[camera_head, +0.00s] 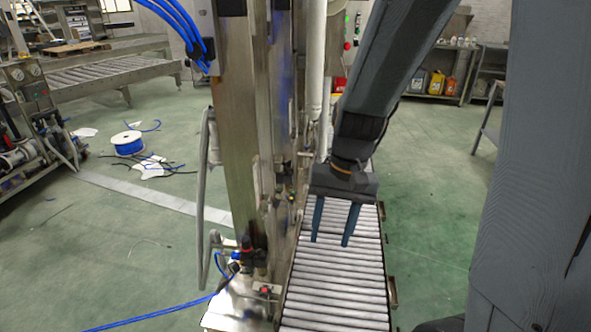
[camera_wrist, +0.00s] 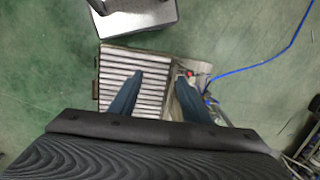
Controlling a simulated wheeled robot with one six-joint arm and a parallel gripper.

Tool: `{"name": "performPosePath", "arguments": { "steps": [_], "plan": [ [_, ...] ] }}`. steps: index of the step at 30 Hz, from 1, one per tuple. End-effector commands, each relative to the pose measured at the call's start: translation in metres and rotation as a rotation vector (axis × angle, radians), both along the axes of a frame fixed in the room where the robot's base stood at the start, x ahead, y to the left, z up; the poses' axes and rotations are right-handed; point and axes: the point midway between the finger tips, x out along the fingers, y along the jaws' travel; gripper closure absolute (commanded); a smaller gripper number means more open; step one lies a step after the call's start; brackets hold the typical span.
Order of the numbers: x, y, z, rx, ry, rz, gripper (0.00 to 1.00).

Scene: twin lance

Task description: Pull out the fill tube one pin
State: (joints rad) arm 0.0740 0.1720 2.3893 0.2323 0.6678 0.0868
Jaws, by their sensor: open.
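My gripper (camera_head: 331,242) hangs open and empty above the roller conveyor (camera_head: 330,285), its two blue fingers pointing down. In the wrist view my gripper (camera_wrist: 160,79) spreads its fingers over the right part of the rollers (camera_wrist: 116,78). A tall metal column (camera_head: 240,130) of the filling machine stands just left of the gripper. White upright tubes (camera_head: 315,60) run down behind it, partly hidden by my arm. I cannot make out the fill tube one pin in either view.
Valves and fittings (camera_head: 252,252) sit at the column's foot. A blue hose (camera_head: 155,316) runs over the floor to the left. A blue hose reel (camera_head: 129,146) lies farther off. Green floor (camera_head: 430,190) right of the conveyor is clear. Shelves with jugs (camera_head: 437,84) stand behind.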

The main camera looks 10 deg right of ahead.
Motion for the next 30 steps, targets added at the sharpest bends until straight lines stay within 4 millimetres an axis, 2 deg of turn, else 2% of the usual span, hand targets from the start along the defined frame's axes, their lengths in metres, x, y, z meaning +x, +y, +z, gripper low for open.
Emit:
{"name": "performPosePath", "arguments": {
  "steps": [1, 3, 8, 14, 18, 20, 24, 27, 30],
  "plan": [
    [0.021, 0.002, -0.022, 0.048, 0.040, -0.095, 0.57],
    [0.045, 0.008, -0.037, 0.123, 0.095, -0.224, 0.57],
    [0.108, 0.019, -0.064, 0.316, 0.211, -0.492, 0.57],
    [0.199, 0.019, -0.088, 0.601, 0.343, -0.772, 0.57],
    [0.266, 0.002, -0.097, 0.827, 0.421, -0.922, 0.57],
    [0.294, -0.009, -0.100, 0.929, 0.450, -0.972, 0.57],
    [0.347, -0.043, -0.103, 1.152, 0.504, -1.047, 0.57],
    [0.372, -0.066, -0.102, 1.278, 0.527, -1.070, 0.57],
    [0.386, -0.084, -0.100, 1.366, 0.540, -1.078, 0.57]
  ]
}}
